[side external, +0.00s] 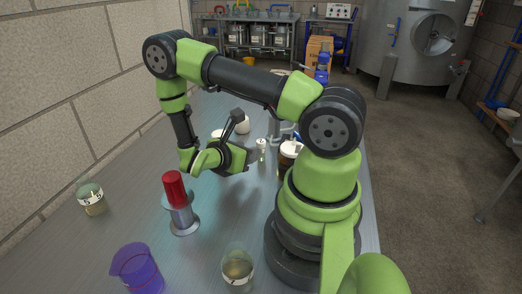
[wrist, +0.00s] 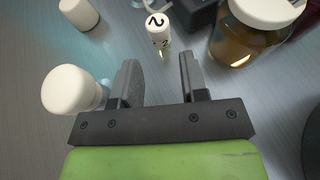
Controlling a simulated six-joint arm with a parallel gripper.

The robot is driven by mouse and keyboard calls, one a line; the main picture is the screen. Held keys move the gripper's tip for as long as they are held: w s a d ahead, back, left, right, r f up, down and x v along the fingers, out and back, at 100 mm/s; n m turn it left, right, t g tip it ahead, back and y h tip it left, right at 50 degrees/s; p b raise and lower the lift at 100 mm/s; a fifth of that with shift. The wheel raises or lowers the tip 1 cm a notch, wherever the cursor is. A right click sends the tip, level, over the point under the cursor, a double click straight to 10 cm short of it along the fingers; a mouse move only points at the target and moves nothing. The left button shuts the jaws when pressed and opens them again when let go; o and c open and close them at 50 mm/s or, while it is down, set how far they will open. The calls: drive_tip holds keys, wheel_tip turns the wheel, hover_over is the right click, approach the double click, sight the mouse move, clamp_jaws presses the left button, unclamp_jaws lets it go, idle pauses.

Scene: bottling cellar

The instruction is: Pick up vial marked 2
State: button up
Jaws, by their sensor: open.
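The vial marked 2 (wrist: 160,38) is small, with a white cap bearing a black 2 and a label on its side. In the wrist view it stands at the top, just beyond the gap between my fingers. A small white-capped vial (side external: 262,147), which looks like the same one, stands past my gripper in the side view. My gripper (wrist: 158,75) is open and empty, its two dark fingers on either side of a bare patch of table. It also shows in the side view (side external: 252,157), low over the table and pointing toward the vial.
A white-lidded amber jar (wrist: 245,42) stands right of the vial. White-capped containers stand by my left finger (wrist: 70,90) and at upper left (wrist: 78,14). A red-topped metal piece (side external: 180,205), purple beaker (side external: 137,272), clear beaker (side external: 238,270) and labelled jar (side external: 91,198) stand nearer the side camera.

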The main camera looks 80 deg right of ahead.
drive_tip(key=shift+s+d+f, duration=0.15)
drive_tip(key=shift+d+f, duration=0.15)
drive_tip(key=shift+f, duration=0.2)
drive_tip(key=x, duration=0.6)
drive_tip(key=shift+s+d+f, duration=0.1)
drive_tip(key=shift+d, duration=0.25)
drive_tip(key=c, duration=0.7)
